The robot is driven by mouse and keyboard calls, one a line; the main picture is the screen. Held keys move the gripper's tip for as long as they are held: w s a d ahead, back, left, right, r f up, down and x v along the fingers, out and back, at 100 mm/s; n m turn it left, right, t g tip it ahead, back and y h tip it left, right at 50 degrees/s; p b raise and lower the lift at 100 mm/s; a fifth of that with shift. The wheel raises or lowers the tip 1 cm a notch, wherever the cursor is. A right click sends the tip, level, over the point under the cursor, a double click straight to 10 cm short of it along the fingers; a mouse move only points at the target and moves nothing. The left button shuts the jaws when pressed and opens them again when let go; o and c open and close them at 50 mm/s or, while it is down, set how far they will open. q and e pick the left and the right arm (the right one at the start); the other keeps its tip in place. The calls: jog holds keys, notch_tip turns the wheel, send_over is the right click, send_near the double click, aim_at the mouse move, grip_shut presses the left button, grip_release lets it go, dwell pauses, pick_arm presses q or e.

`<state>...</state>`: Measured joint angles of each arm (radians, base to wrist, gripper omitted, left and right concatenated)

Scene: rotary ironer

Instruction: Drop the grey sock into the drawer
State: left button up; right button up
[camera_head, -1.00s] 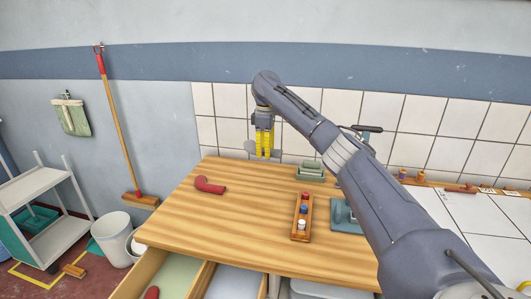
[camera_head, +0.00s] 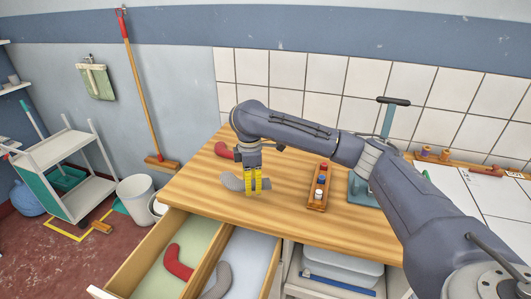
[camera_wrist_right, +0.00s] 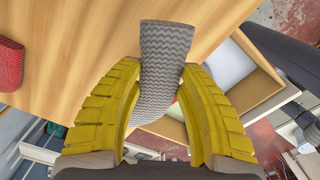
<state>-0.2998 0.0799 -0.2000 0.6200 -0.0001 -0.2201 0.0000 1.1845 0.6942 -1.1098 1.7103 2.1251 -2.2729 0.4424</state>
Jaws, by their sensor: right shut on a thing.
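My right gripper (camera_head: 253,182) is shut on the grey sock (camera_head: 231,181), which has a zigzag knit. The sock hangs across the yellow fingers, over the wooden table near its front left part. In the right wrist view the sock (camera_wrist_right: 165,60) shows clearly between both fingers. The open drawer (camera_head: 207,268) is below the table's front edge, nearer to me than the gripper. My left gripper is not in view.
Another red sock (camera_head: 223,150) lies on the table (camera_head: 290,222) behind the gripper. A wooden rack with small spools (camera_head: 319,187) and a teal device (camera_head: 362,190) stand to the right. A white bin (camera_head: 136,198) and a trolley (camera_head: 72,165) are at the left.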

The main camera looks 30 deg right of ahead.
jog(key=s+a+f+n, duration=0.2)
jog(key=s+a+f, duration=0.15)
jog(key=s, duration=0.35)
jog(key=s+a+f+n, duration=0.15)
jog(key=s+a, duration=0.25)
jog(key=s, duration=0.4)
notch_tip(320, 180, down, 7)
jog(key=shift+s+a, duration=0.1)
jog(key=shift+r, duration=0.1)
jog(key=o, duration=0.8)
jog(key=shift+r, duration=5.95)
